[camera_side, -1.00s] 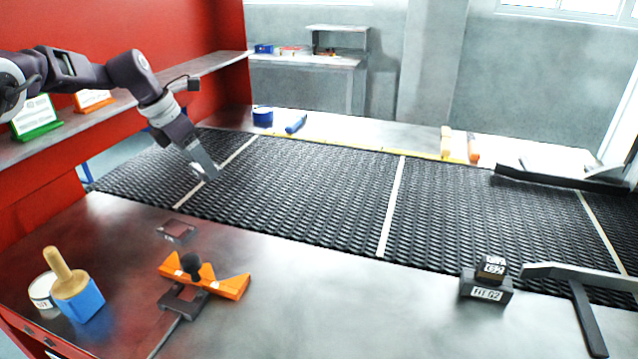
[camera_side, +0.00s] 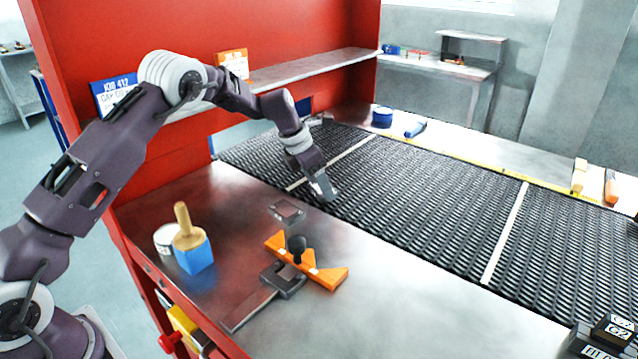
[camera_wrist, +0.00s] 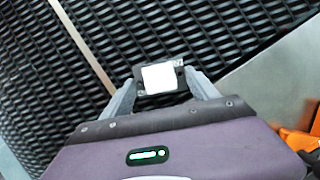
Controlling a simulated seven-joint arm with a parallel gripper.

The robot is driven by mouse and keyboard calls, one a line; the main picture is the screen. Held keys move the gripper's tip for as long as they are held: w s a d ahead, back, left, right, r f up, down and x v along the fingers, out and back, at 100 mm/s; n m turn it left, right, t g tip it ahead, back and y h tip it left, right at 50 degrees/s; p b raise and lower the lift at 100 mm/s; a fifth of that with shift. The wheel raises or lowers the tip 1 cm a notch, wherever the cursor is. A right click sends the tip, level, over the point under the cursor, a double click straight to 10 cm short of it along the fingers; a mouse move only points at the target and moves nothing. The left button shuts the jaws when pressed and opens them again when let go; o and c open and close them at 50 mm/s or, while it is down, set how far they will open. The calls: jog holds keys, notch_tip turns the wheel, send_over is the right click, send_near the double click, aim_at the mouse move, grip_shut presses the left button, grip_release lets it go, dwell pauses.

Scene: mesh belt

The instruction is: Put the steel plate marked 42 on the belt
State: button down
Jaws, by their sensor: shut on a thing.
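My gripper (camera_wrist: 160,88) is shut on a small dark steel plate (camera_wrist: 141,91) with a blank-looking white patch. No number is legible on it from here. In the side view my gripper (camera_side: 324,192) points down at the belt (camera_side: 420,205), near its front edge and just right of the left pale cross strip (camera_side: 345,158). The plate is small and mostly hidden by the fingers there. I cannot tell whether it touches the belt mesh.
A flat grey square piece (camera_side: 287,210) lies on the bench before the belt. An orange notched fixture (camera_side: 325,277) with a black knob, a blue block with brush (camera_side: 193,255) and a white can (camera_side: 166,238) stand nearer. Dark labelled blocks (camera_side: 605,338) sit at lower right.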

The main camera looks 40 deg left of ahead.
jog(key=shift+c, duration=1)
grip_release()
jog(key=shift+f, duration=0.1)
